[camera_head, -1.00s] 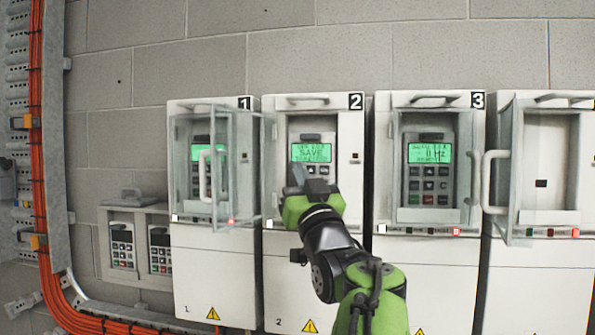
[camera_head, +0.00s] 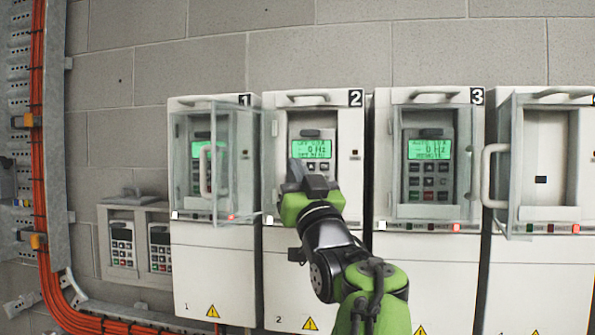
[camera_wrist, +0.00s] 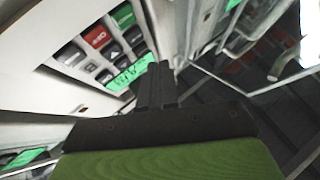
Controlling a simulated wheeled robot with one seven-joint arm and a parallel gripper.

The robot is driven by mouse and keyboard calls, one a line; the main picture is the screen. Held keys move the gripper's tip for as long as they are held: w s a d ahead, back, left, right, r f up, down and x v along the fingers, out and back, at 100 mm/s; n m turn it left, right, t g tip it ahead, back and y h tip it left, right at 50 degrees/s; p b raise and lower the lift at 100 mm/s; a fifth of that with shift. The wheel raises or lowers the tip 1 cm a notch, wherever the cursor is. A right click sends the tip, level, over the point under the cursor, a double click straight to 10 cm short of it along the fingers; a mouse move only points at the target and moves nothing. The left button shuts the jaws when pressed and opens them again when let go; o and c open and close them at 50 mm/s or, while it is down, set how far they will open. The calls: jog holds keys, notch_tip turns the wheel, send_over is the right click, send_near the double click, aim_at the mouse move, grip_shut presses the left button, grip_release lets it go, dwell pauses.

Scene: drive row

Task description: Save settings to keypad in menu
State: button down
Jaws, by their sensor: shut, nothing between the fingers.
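Drive cabinet 2 (camera_head: 280,265) has its keypad in an uncovered recess. The keypad's green display (camera_head: 312,148) is lit and shows a reading that looks like 0 Hz; the small lines are hard to read. My gripper (camera_head: 300,172) is in front of the lower keypad and hides most of its buttons. In the wrist view my gripper (camera_wrist: 158,85) is shut and empty, with its fingers beside the keypad buttons (camera_wrist: 108,45), one of them red. Whether the tips touch a button cannot be told.
Cabinet 3 (camera_head: 430,260) has a lit keypad display (camera_head: 430,148). An open clear door (camera_head: 500,170) juts out at the right. Two spare keypads (camera_head: 122,245) sit in a holder at the lower left.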

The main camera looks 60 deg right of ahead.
jog(key=shift+d, duration=0.1)
jog(key=a+b, duration=0.1)
jog(key=s+a, duration=0.1)
jog(key=a, duration=0.1)
jog(key=s+a+b, duration=0.1)
jog(key=shift+a+b, duration=0.3)
jog(key=shift+a, duration=0.05)
